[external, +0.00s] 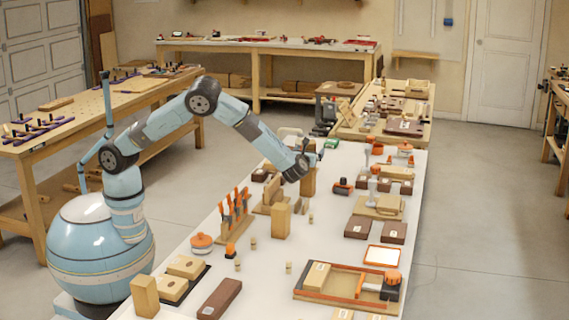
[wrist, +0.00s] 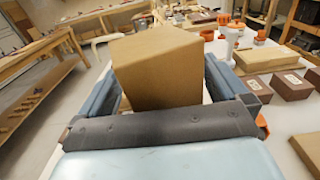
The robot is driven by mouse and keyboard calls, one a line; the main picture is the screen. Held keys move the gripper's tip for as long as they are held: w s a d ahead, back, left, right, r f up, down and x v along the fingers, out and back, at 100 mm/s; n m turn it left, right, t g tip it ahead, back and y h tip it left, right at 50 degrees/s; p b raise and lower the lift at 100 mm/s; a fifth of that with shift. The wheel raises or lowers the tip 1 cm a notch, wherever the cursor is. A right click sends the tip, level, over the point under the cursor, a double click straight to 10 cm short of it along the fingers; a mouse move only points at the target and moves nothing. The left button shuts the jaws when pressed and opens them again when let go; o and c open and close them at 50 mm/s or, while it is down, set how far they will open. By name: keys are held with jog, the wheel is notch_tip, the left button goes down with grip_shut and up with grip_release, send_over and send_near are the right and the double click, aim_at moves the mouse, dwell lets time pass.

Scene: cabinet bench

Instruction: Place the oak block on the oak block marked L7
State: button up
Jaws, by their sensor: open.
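My gripper (external: 309,160) is open above the long white bench. In the wrist view, a plain tan wooden block (wrist: 158,70) stands between the two fingers of my gripper (wrist: 160,95); whether they touch it cannot be told. In the external view, an upright brown-tan block (external: 308,183) shows right below the gripper. Other pale oak blocks stand upright on the bench, one mid-bench (external: 281,221) and one at the near left (external: 144,297). Low oak blocks with white labels lie at the near left (external: 187,266) and in a tray (external: 317,275). The labels are too small to read, so L7 cannot be picked out.
A rack of orange-handled tools (external: 236,216) stands left of the mid-bench oak block. An orange-rimmed wooden tray (external: 340,300) lies at the near right. Dark labelled blocks (external: 360,227) sit along the right side. The strip of bench between is mostly clear, with small pegs.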

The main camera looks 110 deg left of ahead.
jog(key=d, duration=1.1)
jog(key=shift+d, duration=0.2)
jog(key=s+d+r+n+h, duration=0.3)
jog(key=s+r+n+h, duration=0.3)
jog(key=s, duration=0.5)
jog(key=s+d+r+n+h, duration=0.3)
jog(key=s+r+n+h, duration=0.1)
jog(key=s+r, duration=0.6)
jog(key=s+d+r+n+t+h, duration=0.1)
jog(key=s+d+n+t+h, duration=0.1)
jog(key=s+d, duration=0.3)
jog(key=s+d+r+n+t+h, duration=0.1)
jog(key=s+d, duration=0.5)
jog(key=s, duration=0.7)
jog(key=s+d+r+n+t+h, duration=0.2)
jog(key=s+d+n+h, duration=0.3)
jog(key=s, duration=0.4)
jog(key=shift+d+r+t, duration=0.15)
jog(key=shift+d+t, duration=0.15)
jog(key=shift+d, duration=0.1)
jog(key=shift+c, duration=0.2)
